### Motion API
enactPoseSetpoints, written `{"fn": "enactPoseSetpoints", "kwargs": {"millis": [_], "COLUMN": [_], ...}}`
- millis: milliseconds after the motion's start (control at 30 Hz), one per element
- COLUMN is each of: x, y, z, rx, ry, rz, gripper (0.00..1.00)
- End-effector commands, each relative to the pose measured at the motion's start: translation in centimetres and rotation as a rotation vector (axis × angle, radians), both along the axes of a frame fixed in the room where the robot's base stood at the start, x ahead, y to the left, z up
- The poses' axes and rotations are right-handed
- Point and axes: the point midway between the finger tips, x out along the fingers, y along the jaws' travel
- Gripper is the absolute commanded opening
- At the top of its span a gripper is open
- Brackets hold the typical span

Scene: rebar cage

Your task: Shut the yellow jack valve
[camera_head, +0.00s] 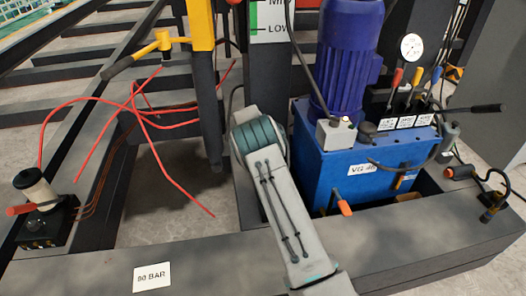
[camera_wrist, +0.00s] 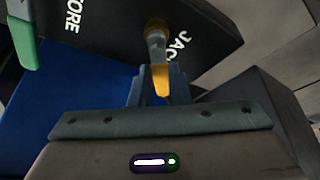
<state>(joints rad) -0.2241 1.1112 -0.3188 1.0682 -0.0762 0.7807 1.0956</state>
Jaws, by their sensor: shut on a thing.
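In the wrist view, the jack valve has a dark round stem (camera_wrist: 156,36) on a black plate with white letters beginning "JAC". Its yellow lever (camera_wrist: 161,78) points down in the picture, between my fingers. My gripper (camera_wrist: 160,90) is shut on the yellow lever. The letters after "JAC" are cut off by the valve and plate edge. In the head view, my arm reaches up from the bottom middle, but I cannot make out my gripper or this valve there.
A green handle (camera_wrist: 22,42) and lettering ending in "TORE" are at the wrist view's upper left. In the head view, a blue tank (camera_head: 335,165) with a blue motor (camera_head: 347,55) stands right of my arm.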

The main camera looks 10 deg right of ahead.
Motion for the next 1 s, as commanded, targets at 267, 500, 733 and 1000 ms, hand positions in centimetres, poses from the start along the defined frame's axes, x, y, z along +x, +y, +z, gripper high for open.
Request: {"fn": "enactPoseSetpoints", "kwargs": {"millis": [267, 500, 733, 1000], "x": [-0.5, -0.9, -1.2, -1.3], "y": [-0.2, -0.3, -0.4, -0.4], "z": [-0.1, -0.1, -0.1, -0.1], "rx": [-0.001, -0.001, 0.0, 0.002], "ry": [0.0, 0.001, 0.002, 0.002], "rz": [-0.258, -0.448, -0.573, -0.64], "gripper": [0.0, 0.0, 0.0, 0.0]}}
